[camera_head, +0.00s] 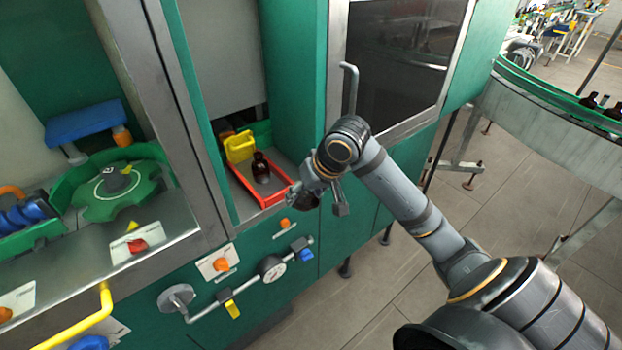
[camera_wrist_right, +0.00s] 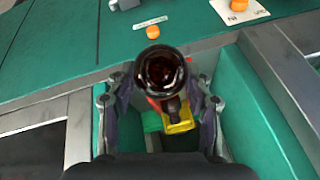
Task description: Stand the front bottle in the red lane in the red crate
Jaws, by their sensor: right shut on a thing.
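My right gripper (camera_head: 318,184) is shut on a dark amber bottle (camera_wrist_right: 160,68), seen end-on in the right wrist view between the two fingers. In the head view only a dark part of this bottle (camera_head: 306,202) shows below the gripper. The gripper is outside the recess, to the right of a red-walled holder (camera_head: 272,199). I cannot tell whether this holder is the lane or the crate. Another amber bottle (camera_head: 261,168) stands upright in it; it shows partly behind the held bottle in the right wrist view (camera_wrist_right: 173,104). My left gripper is not in view.
A yellow container (camera_head: 240,147) stands behind the red holder, with something green (camera_head: 262,131) beside it. Green cabinet walls (camera_head: 300,85) frame the recess. A door handle (camera_head: 350,85) is close to my right wrist. A gauge (camera_head: 271,267) and pipe are on the front panel below.

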